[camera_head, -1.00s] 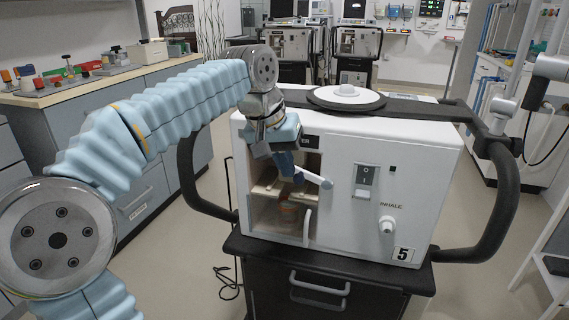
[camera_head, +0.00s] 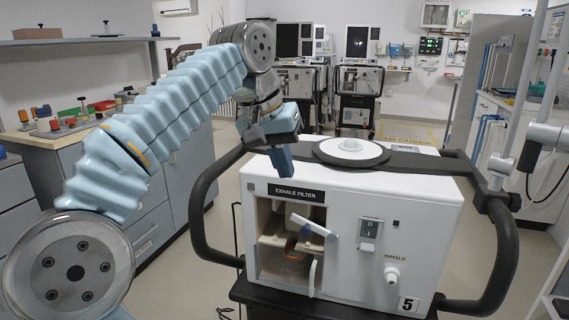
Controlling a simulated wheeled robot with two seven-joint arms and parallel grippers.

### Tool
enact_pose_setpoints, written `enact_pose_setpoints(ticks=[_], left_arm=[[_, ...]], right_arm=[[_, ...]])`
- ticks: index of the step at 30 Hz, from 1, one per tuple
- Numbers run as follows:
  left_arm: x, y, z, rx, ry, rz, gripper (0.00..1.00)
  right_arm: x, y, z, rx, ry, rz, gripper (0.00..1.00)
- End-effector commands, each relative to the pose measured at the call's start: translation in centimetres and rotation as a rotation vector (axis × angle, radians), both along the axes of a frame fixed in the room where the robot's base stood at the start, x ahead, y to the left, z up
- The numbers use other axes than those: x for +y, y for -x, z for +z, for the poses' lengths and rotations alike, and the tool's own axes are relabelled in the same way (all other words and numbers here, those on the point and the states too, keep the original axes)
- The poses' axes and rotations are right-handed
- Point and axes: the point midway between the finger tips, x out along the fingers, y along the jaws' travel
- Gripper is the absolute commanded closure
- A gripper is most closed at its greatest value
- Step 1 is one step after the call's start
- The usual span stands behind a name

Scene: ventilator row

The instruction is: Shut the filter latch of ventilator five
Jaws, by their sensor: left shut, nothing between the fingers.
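The white ventilator (camera_head: 347,258) with a number 5 label stands in front of me. Its exhale filter bay (camera_head: 266,232) is an open recess at the front left, under the EXHALE FILTER label. The filter latch (camera_head: 314,225), a pale lever with a rounded tip, slants down to the right across the bay's upper right edge. An orange-brown part shows low in the bay, partly hidden. My left gripper (camera_head: 280,172) is shut and empty, pointing down at the ventilator's upper left front edge, above the label and apart from the latch. My right gripper is not in view.
Black handle bars (camera_head: 506,262) curve around both sides of the ventilator. A counter with coloured items (camera_head: 55,124) stands left. More ventilators stand behind, and floor is free at right.

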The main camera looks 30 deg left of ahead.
Motion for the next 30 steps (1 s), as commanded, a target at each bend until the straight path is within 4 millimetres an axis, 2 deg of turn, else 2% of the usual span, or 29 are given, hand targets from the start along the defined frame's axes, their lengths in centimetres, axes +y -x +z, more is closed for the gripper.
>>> enact_pose_setpoints(ticks=[9,13,17,24,30], left_arm=[[-5.1,-1.0,1.3,0.074,-0.223,0.035,1.0],[-5.4,-1.2,0.8,0.076,-0.255,0.055,1.0],[-5.1,-1.6,-1.0,0.079,-0.254,0.056,1.0],[-4.4,-2.9,-6.3,0.079,-0.252,0.055,1.0],[-3.8,-3.4,-9.8,0.077,-0.252,0.055,1.0]], right_arm=[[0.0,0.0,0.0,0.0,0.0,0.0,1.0],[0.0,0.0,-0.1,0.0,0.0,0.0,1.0],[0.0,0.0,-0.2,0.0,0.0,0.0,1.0],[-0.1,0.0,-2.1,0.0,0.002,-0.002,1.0],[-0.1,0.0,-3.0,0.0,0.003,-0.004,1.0]])
